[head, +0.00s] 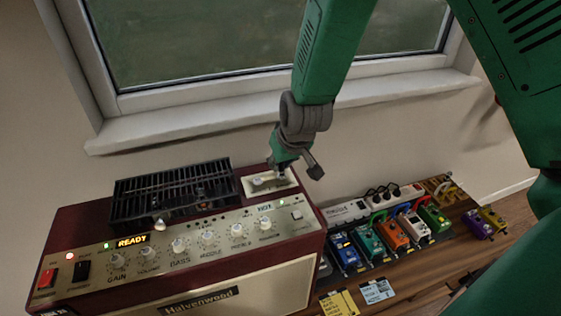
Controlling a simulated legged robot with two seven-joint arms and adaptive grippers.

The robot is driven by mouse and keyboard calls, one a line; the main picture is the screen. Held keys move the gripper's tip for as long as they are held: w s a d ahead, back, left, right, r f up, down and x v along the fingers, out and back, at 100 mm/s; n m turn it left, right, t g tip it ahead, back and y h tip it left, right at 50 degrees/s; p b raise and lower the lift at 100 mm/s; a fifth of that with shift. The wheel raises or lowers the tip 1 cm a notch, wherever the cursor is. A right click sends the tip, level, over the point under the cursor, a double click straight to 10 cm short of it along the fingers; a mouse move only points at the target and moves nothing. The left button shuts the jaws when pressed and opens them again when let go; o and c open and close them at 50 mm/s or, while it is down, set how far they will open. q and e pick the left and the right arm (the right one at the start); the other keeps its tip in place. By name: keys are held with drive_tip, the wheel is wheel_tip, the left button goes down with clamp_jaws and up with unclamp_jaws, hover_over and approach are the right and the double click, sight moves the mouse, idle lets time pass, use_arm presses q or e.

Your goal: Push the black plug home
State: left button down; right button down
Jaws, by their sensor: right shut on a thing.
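My right gripper (292,168) hangs over the back right corner of the amplifier's top, beside a pale plate (268,182) set there. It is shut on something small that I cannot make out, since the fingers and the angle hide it. Small dark plugs (371,193) sit in a white power strip (350,211) to the right, apart from my gripper. I cannot tell which is the black plug or how deep any of them sits. My left gripper is not in view.
The dark red amplifier (290,246) bears a black grille (172,190) and a lit READY display (132,241). A window sill (200,128) runs behind.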

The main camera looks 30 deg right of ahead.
drive_tip(key=shift+f, duration=0.5)
drive_tip(key=c, duration=1.1)
unclamp_jaws()
drive_tip(key=shift+o, duration=0.2)
drive_tip(key=shift+r, duration=0.1)
wheel_tip(320, 180, up, 6)
drive_tip(key=p, duration=0.5)
drive_tip(key=shift+f, duration=0.2)
drive_tip(key=shift+r+p, duration=0.6)
drive_tip(key=shift+r, duration=0.55)
drive_tip(key=shift+s+f, duration=0.1)
